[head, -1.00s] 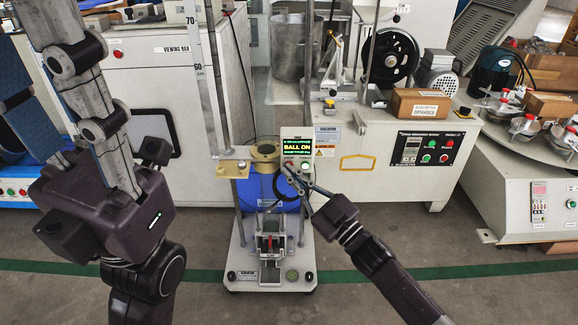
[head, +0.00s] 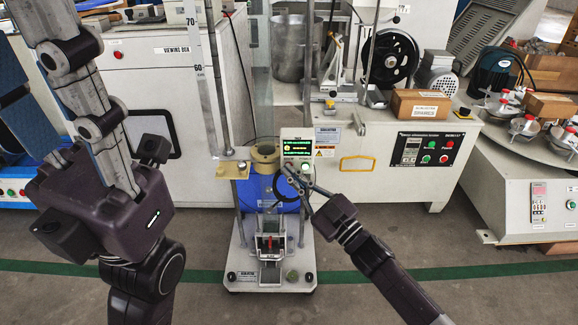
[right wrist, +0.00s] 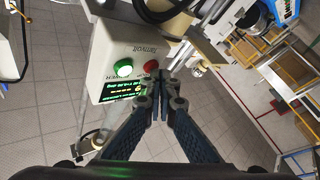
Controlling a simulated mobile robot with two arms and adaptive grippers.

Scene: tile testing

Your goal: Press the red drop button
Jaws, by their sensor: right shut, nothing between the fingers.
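The red button (right wrist: 150,66) shows on the pale control box (right wrist: 122,52) in the right wrist view, beside a green button (right wrist: 123,68) and a lit display (right wrist: 124,90). In the head view the control box (head: 297,136) stands on the drop-test stand, its buttons partly covered by my right gripper (head: 290,174). My right gripper (right wrist: 164,84) is shut and empty, its fingertips right by the red button. I cannot tell whether they touch it. My left arm shows at the left of the head view, but its fingers do not show.
The stand's white base (head: 240,262) is on the floor, with a small clamp fixture on it. A tall measuring scale (head: 199,80) rises at left. A viewing box (head: 150,85) is behind left; a machine with a control panel (head: 427,149) is behind right. Open floor lies in front.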

